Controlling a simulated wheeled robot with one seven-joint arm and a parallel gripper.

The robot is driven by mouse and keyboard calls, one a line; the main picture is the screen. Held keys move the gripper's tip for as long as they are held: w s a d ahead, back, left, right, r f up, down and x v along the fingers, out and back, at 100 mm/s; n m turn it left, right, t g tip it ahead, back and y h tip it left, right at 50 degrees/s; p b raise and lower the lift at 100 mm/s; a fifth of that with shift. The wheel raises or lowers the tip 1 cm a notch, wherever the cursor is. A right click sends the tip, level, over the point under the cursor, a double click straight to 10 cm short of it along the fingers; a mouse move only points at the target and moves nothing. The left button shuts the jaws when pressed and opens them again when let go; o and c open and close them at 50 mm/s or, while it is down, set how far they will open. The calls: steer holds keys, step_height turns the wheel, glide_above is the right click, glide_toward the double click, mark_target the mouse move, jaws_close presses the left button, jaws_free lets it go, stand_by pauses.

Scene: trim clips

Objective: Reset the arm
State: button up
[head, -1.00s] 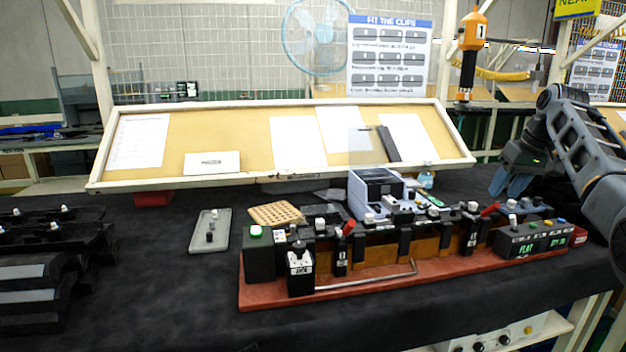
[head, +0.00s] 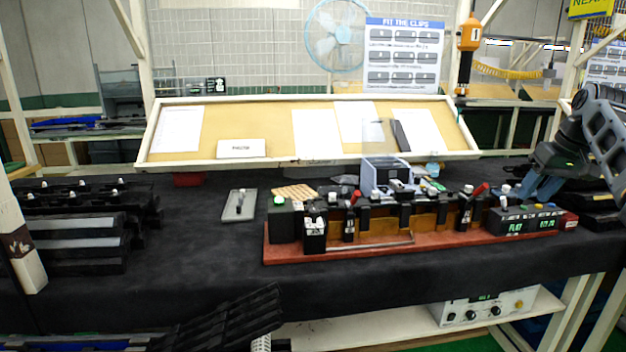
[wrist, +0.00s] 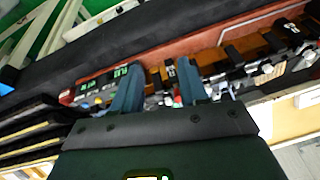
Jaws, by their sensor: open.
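My gripper (head: 543,186) is at the right of the head view, over the right end of the bench, with its blue-grey fingers pointing down. In the wrist view its two fingers (wrist: 158,92) stand apart with nothing between them. The clip fixture (head: 340,250), a red base with black clamps and red-tipped levers, lies on the black-covered bench (head: 190,270), left of my gripper. A green light shows at its left end. A control box with green displays (head: 530,220) sits at its right end, and also shows in the wrist view (wrist: 105,85).
Black racks (head: 75,245) stand at the left, and more dark trays (wrist: 30,135) lie near my gripper. A grey tray (head: 239,205) holds a small part. A slanted board (head: 270,140) with papers runs along the back. The bench front left of the fixture is clear.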

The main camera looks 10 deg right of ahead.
steer(key=s+a+f+t+h, duration=0.1)
steer(key=a+f, duration=0.4)
steer(key=f, duration=0.8)
steer(key=s+a+f+t, duration=0.15)
steer(key=a+f, duration=0.35)
steer(key=f, duration=0.7)
steer(key=s+a+f+t, duration=0.3)
steer(key=s+a+f, duration=1)
steer(key=s+f, duration=0.3)
steer(key=s+a+r+t, duration=0.1)
steer(key=s+a+r, duration=0.15)
steer(key=s, duration=0.55)
steer(key=s+a+r+t+h, duration=0.1)
steer(key=s+a, duration=0.2)
steer(key=s, duration=0.5)
steer(key=s+a+r, duration=0.1)
steer(key=s+a, duration=0.2)
steer(key=s, duration=0.5)
steer(key=s+a+r+t, duration=0.1)
steer(key=s+r+t, duration=0.1)
steer(key=s+r, duration=0.6)
steer(key=s+a+r+n+t+y, duration=0.1)
steer(key=s+a+r, duration=0.1)
steer(key=s+r, duration=0.6)
step_height(320, 180, up, 5)
steer(key=shift+s+r+n+t, duration=0.1)
steer(key=shift+s+n+t, duration=0.2)
steer(key=shift+s+t, duration=0.05)
